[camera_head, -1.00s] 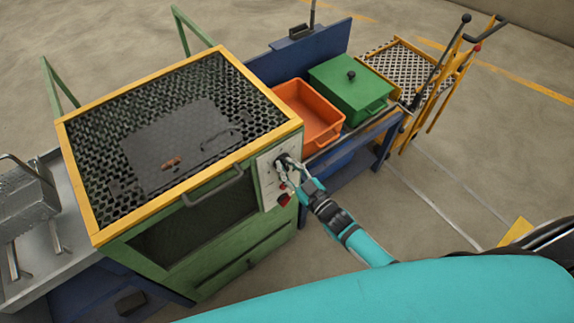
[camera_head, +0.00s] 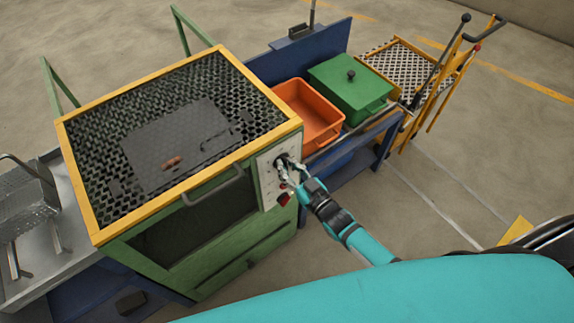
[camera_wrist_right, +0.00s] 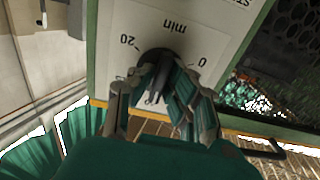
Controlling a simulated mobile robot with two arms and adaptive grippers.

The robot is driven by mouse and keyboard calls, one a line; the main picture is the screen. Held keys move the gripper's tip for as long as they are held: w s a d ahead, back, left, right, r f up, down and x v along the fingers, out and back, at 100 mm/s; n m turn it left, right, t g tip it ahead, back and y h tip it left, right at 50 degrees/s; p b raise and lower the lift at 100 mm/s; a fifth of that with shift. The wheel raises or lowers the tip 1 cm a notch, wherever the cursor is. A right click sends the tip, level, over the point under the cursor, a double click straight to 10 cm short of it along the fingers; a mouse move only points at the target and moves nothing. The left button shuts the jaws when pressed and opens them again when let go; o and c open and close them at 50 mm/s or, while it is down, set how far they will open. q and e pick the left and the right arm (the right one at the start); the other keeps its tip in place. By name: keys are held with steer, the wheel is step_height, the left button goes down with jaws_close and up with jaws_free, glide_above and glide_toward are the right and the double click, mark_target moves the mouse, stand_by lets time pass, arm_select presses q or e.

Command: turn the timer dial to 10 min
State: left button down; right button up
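The timer dial (camera_wrist_right: 158,62) is a black knob on the white panel (camera_wrist_right: 212,22) of the green furnace. The wrist view shows "min", "0" and "20" printed around it; the lower marks are hidden by my fingers. My right gripper (camera_wrist_right: 158,85) has its fingertips drawn together on both sides of the knob and looks shut on it. Its pointer and setting are hidden. In the head view my right gripper (camera_head: 284,164) is at the upper part of the panel (camera_head: 268,188). My left gripper is not in view.
A red switch (camera_head: 284,199) sits below the dial. A furnace door handle (camera_head: 213,186) sticks out left of the panel. An orange bin (camera_head: 305,108) and a green lidded box (camera_head: 348,85) stand behind on a blue bench. Open floor lies to the right.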

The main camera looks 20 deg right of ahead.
steer(key=o, duration=0.4)
steer(key=shift+c, duration=0.2)
steer(key=v, duration=1.2)
steer(key=s+d+f+m+g+h, duration=0.1)
steer(key=s+d+f+g+h, duration=0.2)
steer(key=f, duration=0.8)
steer(key=s+d+f+g+h, duration=0.1)
steer(key=s+f+g, duration=0.4)
steer(key=f, duration=0.6)
steer(key=s+f+g, duration=0.2)
steer(key=s+f, duration=0.3)
steer(key=s, duration=0.3)
steer(key=s+f+g+h, duration=0.1)
steer(key=s+f+g, duration=0.2)
steer(key=s+f, duration=0.2)
steer(key=s+f+g+h, duration=0.1)
steer(key=s+f+g, duration=0.2)
steer(key=s, duration=0.8)
step_height(320, 180, down, 2)
steer(key=shift+s+d+f+m, duration=0.1)
steer(key=shift+s+d+m, duration=0.2)
